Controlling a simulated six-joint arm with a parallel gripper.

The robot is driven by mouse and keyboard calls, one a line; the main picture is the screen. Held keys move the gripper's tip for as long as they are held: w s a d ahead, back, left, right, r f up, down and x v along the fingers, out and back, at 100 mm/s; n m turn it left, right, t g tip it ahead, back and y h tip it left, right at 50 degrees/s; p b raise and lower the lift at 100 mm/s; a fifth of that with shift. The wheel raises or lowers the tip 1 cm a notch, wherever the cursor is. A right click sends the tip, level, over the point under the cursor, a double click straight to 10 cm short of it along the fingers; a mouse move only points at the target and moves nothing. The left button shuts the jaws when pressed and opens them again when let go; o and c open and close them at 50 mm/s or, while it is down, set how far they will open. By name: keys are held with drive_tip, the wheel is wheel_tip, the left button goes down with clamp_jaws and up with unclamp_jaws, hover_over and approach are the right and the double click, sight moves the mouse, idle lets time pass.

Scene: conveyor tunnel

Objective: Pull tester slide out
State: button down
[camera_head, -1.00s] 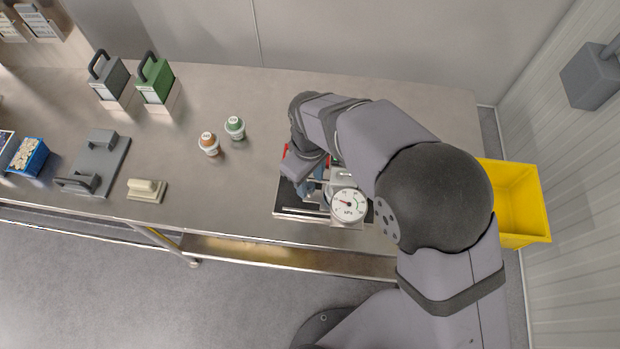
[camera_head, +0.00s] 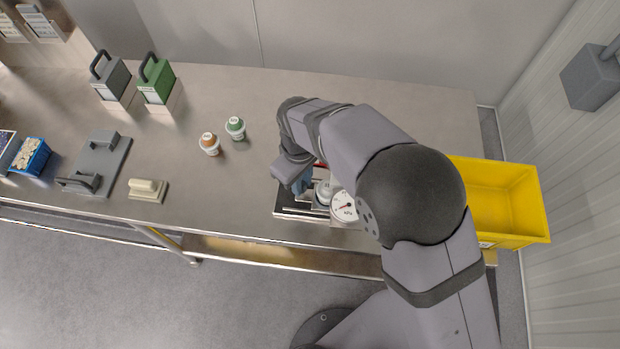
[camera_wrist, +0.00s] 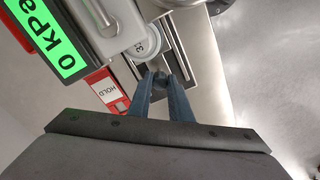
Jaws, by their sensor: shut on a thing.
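The tester (camera_head: 284,213) stands near the table's front edge, with a round white gauge (camera_head: 342,207) partly behind my arm. In the head view the fingers (camera_head: 304,186) are at the tester's left part, and the knob is hidden.
A brown-topped cup (camera_head: 209,144) and a green-topped cup (camera_head: 235,128) stand left of the tester. Grey and green handled blocks (camera_head: 155,82) are farther left. A grey plate with handles (camera_head: 100,165) and a cream block (camera_head: 147,190) lie left. A yellow bin (camera_head: 515,205) is right.

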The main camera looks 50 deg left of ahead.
drive_tip(key=s+a, duration=0.5)
drive_tip(key=shift+r, duration=0.1)
drive_tip(key=c, duration=1.6)
unclamp_jaws()
drive_tip(key=shift+a, duration=0.1)
drive_tip(key=shift+r+b, duration=0.9)
drive_tip(key=shift+r, duration=2.75)
